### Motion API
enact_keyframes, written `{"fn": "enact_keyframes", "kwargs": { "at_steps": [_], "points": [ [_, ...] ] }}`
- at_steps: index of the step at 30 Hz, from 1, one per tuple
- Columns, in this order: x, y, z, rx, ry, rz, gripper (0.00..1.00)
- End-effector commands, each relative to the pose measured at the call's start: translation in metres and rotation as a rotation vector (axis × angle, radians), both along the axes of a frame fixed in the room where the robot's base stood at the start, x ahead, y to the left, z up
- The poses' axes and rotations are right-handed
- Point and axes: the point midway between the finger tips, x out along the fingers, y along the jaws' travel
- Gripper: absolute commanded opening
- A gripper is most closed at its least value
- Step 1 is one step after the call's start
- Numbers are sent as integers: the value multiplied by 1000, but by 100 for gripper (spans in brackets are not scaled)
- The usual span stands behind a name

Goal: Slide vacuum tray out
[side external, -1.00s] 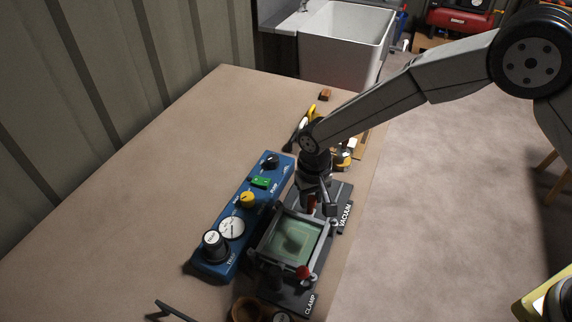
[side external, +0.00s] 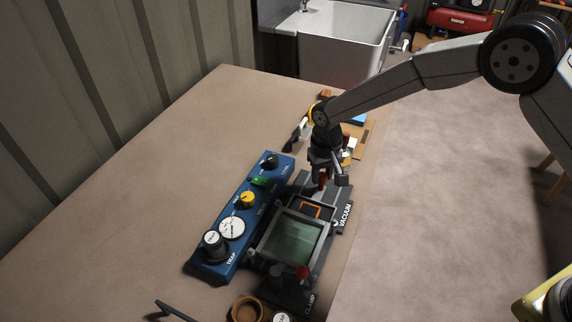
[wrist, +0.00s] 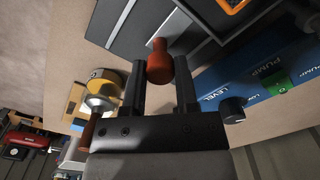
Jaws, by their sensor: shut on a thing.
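The vacuum tray (side external: 330,206) is a dark slab with an orange-outlined square on it, next to the VACUUM label. It sticks out from the far side of the framed chamber (side external: 293,240), which has a greenish clear window. My gripper (side external: 322,185) is beyond the tray's far end, shut on a red knob. In the wrist view the red knob (wrist: 158,62) sits between the two dark fingers of my gripper (wrist: 160,72). A piece of the orange outline (wrist: 234,4) shows at the wrist view's top edge. How the knob joins the tray is hidden in the side view.
A blue pump panel (side external: 238,218) with knobs, gauge and green switch runs close along the left. Beyond my gripper lie small yellow, white and blue items (side external: 357,120). A red-topped clamp (side external: 303,272) and brown ring (side external: 247,308) are nearer. The bench's left is clear.

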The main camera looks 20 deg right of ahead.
Motion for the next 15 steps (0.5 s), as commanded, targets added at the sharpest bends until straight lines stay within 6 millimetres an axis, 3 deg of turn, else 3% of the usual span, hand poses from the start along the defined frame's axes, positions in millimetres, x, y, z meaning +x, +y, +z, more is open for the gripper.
{"fn": "enact_keyframes", "kwargs": {
  "at_steps": [6,15],
  "points": [
    [29,-29,0,2,-5,-3,0],
    [34,-34,0,1,-4,-1,0]
  ]
}}
